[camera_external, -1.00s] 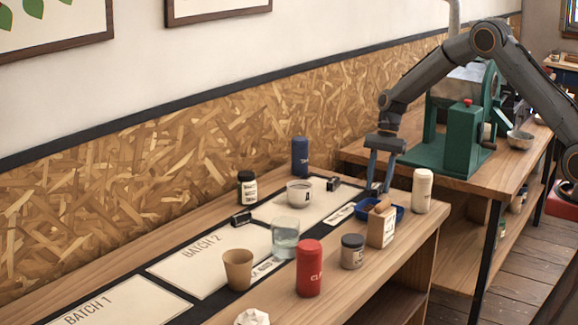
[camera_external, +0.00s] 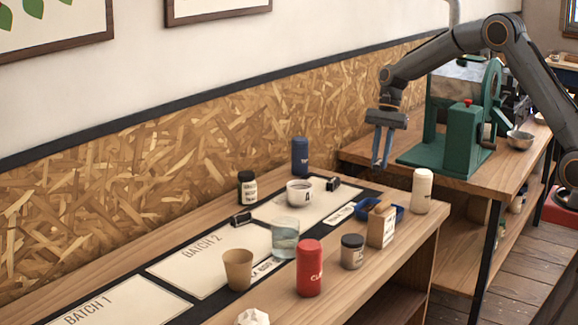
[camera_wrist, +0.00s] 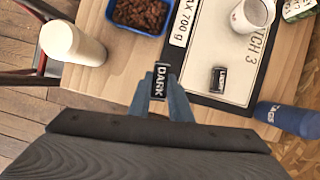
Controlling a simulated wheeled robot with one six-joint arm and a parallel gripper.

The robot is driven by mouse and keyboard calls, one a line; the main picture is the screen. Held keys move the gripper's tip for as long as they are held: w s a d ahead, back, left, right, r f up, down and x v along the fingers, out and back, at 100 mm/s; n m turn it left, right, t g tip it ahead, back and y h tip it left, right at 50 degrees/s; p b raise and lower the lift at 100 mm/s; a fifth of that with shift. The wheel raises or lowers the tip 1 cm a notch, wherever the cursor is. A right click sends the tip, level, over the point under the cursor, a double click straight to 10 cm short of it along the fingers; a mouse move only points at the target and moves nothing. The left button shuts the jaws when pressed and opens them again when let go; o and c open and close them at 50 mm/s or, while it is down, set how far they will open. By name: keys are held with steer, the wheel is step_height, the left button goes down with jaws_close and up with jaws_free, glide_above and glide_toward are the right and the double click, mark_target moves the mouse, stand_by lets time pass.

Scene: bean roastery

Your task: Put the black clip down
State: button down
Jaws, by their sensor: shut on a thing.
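My gripper (camera_external: 382,166) is raised above the far right end of the table, over the area by the blue tray. In the wrist view its blue fingers (camera_wrist: 161,95) are shut on a black clip (camera_wrist: 160,81) labelled DARK. Another black clip (camera_external: 241,218) lies at the back edge of the BATCH 2 panel (camera_external: 215,265).
The blue tray (camera_wrist: 117,24) holds dark beans. A white cup (camera_external: 299,192) stands on BATCH 3. A glass (camera_external: 285,240) and red canister (camera_external: 310,268) stand nearer; BATCH 1 is bare.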

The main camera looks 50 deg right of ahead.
steer(key=shift+r, duration=0.95)
steer(key=shift+a, duration=0.2)
steer(key=s+a+r+n+g+p, duration=0.15)
steer(key=s+a, duration=0.25)
steer(key=a, duration=0.9)
steer(key=s+a+r+n+h, duration=0.1)
steer(key=s+a+r+n, duration=0.3)
steer(key=a, duration=0.9)
steer(key=s+a+r+n+g+p, duration=0.15)
steer(key=s+a, duration=0.35)
steer(key=a, duration=0.8)
steer(key=p, duration=0.1)
glide_above(354, 241)
steer(key=w+d, duration=0.1)
steer(key=f, duration=0.4)
steer(key=shift+w+d+f, duration=0.15)
steer(key=shift+d+f, duration=0.05)
steer(key=shift+f, duration=0.1)
steer(key=shift+f+p, duration=0.75)
steer(key=shift+f, duration=1.7)
steer(key=shift+f, duration=0.1)
steer(key=c, duration=1.6)
jaws_free()
